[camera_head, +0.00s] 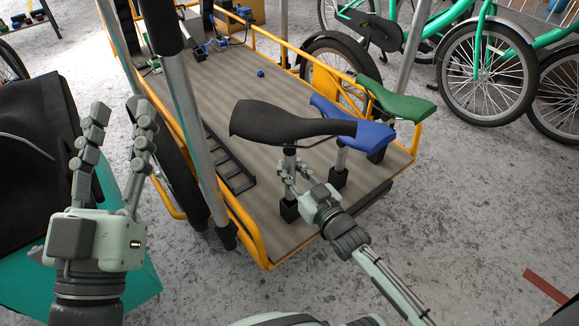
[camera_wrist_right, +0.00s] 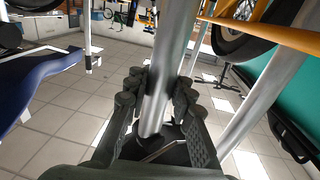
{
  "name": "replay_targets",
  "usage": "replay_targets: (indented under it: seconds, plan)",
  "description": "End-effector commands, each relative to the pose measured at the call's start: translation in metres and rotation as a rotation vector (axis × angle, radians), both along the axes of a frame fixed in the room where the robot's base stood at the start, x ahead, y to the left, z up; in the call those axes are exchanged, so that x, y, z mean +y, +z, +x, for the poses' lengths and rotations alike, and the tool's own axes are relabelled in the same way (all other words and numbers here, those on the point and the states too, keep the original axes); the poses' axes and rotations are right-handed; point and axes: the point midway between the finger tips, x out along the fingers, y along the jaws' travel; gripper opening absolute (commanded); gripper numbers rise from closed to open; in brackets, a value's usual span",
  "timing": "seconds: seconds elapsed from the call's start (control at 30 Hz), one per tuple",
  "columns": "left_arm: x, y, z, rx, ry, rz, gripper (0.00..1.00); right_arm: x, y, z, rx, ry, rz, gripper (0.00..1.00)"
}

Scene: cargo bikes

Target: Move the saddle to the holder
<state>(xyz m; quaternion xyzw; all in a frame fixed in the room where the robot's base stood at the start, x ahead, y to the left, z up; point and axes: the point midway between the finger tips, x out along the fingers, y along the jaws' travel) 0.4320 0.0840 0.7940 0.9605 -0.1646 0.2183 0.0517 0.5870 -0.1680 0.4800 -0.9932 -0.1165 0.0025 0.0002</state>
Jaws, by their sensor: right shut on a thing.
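A black saddle (camera_head: 275,122) on a silver post stands over the near end of the cargo bike's bed. My right gripper (camera_head: 290,178) is shut around its post, below the seat; the post also shows between the fingers in the right wrist view (camera_wrist_right: 158,90). A black socket-like holder (camera_head: 289,211) is directly below the post. I cannot tell how deep the post sits in it. A blue saddle (camera_head: 355,127) and a green saddle (camera_head: 398,102) stand behind and to the right. My left gripper (camera_head: 120,112) is open and empty, left of the bike.
A yellow rail (camera_head: 253,238) edges the bed (camera_head: 215,95). A flat black rack (camera_head: 229,160) lies on the bed, left of the black saddle. Silver uprights (camera_head: 195,125) stand near the left arm. Green bikes (camera_head: 485,60) stand at the back right.

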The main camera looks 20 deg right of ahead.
Motion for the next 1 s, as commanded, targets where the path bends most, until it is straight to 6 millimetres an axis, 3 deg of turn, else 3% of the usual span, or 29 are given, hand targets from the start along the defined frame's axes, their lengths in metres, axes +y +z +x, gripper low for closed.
replay_targets:
  seconds: [1.0]
  plan:
    - [0.0003,0.0114,-0.0035,-0.04,-0.002,-0.017,0.4,0.0006,0.0009,0.0022,-0.007,0.0,0.002,0.0]
